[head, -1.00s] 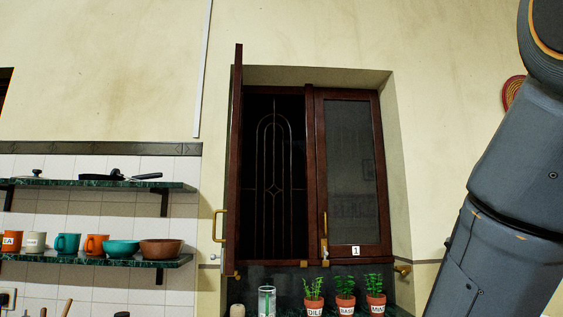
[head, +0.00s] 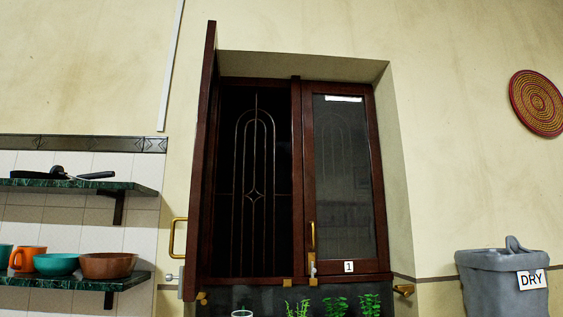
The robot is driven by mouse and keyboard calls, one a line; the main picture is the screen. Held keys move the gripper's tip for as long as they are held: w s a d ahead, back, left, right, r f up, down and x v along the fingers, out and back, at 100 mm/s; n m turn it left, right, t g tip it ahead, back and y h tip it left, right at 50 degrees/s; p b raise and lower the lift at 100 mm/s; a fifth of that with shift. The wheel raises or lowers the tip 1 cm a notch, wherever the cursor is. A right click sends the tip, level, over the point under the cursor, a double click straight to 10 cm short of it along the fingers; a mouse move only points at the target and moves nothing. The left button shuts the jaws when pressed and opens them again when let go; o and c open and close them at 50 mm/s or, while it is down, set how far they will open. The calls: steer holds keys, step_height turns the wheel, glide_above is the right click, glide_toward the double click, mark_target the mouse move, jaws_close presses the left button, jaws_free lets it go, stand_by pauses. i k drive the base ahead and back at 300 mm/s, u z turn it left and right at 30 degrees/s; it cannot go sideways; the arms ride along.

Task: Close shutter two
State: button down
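The window has two wooden shutters. The left shutter (head: 204,150) stands swung open, seen nearly edge-on, with a brass handle (head: 178,238) sticking out to its left and a latch low on its edge. No number shows on it. Its opening (head: 258,190) is dark behind an ornamental grille. The right shutter (head: 345,180) is closed, with a mesh or glass panel, a brass handle (head: 312,236) and a tag reading 1 (head: 348,267). My gripper is not in view.
Potted herbs (head: 335,306) and a glass (head: 242,313) stand below the window. Shelves with a pan and bowls (head: 107,265) are at left. A grey bin marked DRY (head: 500,280) is at lower right; a woven disc (head: 537,103) hangs above it.

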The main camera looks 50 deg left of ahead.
mark_target(195, 272)
steer(key=z, duration=0.2)
steer(key=k, duration=1.25)
steer(key=u, duration=2.05)
steer(key=k, duration=0.6)
steer(key=u, duration=0.8)
steer(key=i, duration=0.55)
steer(key=u, duration=0.75)
steer(key=i, duration=0.7)
steer(key=z, duration=0.7)
steer(key=i, duration=0.55)
steer(key=z, duration=0.65)
